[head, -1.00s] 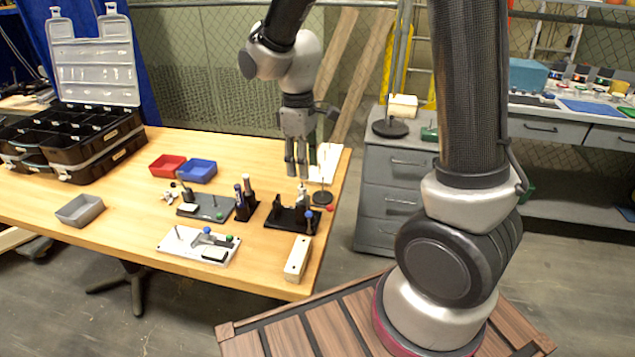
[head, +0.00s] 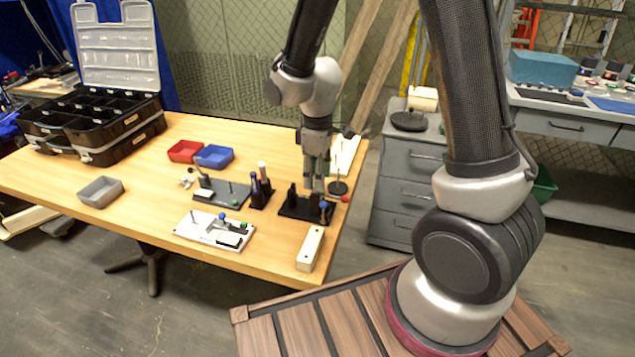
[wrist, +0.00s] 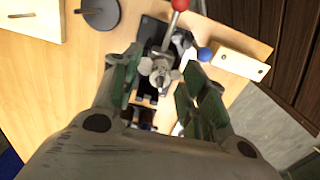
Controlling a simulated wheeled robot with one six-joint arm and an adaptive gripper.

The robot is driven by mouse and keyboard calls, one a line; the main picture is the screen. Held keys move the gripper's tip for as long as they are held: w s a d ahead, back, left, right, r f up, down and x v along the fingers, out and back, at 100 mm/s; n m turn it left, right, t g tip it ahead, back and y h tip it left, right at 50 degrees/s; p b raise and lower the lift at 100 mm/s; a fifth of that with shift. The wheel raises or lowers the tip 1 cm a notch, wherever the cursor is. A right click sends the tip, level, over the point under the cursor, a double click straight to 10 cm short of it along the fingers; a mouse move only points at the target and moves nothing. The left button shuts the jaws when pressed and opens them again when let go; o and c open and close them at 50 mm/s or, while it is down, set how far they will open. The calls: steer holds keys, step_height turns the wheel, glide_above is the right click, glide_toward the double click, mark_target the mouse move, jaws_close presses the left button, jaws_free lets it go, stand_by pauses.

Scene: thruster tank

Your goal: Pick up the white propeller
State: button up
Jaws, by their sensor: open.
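In the wrist view a small whitish lobed piece (wrist: 160,72), which looks like the white propeller, sits at the black stand (wrist: 150,38) between my fingers. My gripper (wrist: 158,80) is open, with a green-padded finger on each side of it; I cannot tell whether they touch it. In the head view my gripper (head: 314,187) points down just above the black stand (head: 294,209) near the table's right edge, and hides that piece. Another small white lobed piece (head: 187,181) lies on the table in front of the red bin.
A blue ball (head: 323,205), a red ball (head: 345,198) and a round black base (head: 338,187) are close to my gripper. The table's left front is mostly clear.

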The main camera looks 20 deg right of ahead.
steer(key=c, duration=0.5)
steer(key=shift+c, duration=0.4)
steer(key=shift+r, duration=0.1)
steer(key=shift+r, duration=0.35)
jaws_close()
step_height(320, 180, up, 9)
steer(key=shift+r, duration=0.1)
